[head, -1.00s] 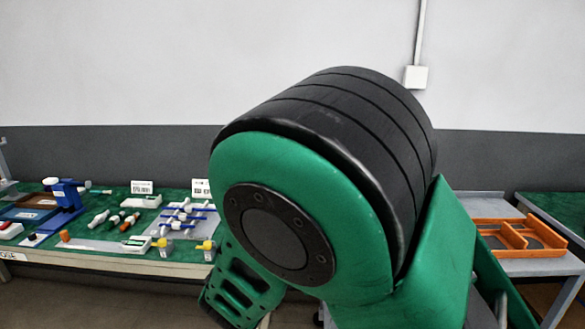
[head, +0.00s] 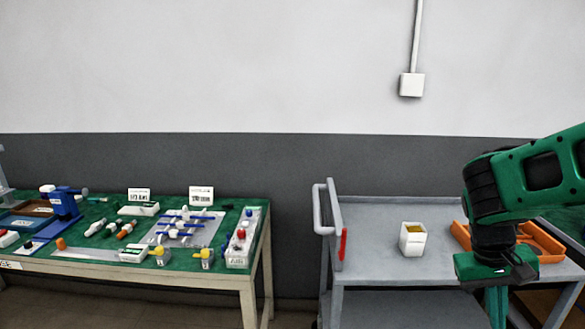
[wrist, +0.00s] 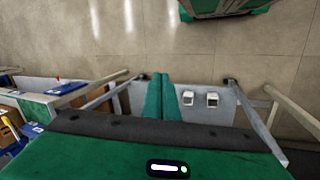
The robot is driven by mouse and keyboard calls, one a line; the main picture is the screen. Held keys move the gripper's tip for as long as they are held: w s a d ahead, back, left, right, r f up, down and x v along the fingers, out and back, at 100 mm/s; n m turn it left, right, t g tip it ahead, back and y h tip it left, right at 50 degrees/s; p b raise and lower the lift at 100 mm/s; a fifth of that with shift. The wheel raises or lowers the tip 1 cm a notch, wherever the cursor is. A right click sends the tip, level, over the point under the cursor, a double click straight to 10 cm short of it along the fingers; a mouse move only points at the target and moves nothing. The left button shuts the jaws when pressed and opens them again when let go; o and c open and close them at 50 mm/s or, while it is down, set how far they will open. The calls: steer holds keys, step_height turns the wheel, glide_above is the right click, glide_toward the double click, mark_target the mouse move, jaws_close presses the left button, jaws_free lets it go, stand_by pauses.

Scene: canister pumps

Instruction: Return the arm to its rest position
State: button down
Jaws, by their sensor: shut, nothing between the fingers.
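My gripper (head: 497,305) is at the right of the head view, at the end of my green and black arm, pointing down over the front of the grey cart. Its fingertips are cut off by the bottom edge there. In the wrist view my gripper (wrist: 160,78) shows two green fingers pressed together with nothing between them. The arm hides part of the orange tray (head: 545,243) behind it.
The grey cart (head: 370,222) carries a white square container (head: 413,239); two white containers show in the wrist view (wrist: 188,98). Left is a green-topped table (head: 225,262) with pumps, tubes and labels. A gap separates table and cart.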

steer(key=s+r+m+t+y, duration=0.1)
steer(key=s+r+m+y, duration=0.2)
steer(key=s, duration=0.9)
steer(key=shift+d+y, duration=0.2)
steer(key=shift+y, duration=0.2)
steer(key=shift+s, duration=0.1)
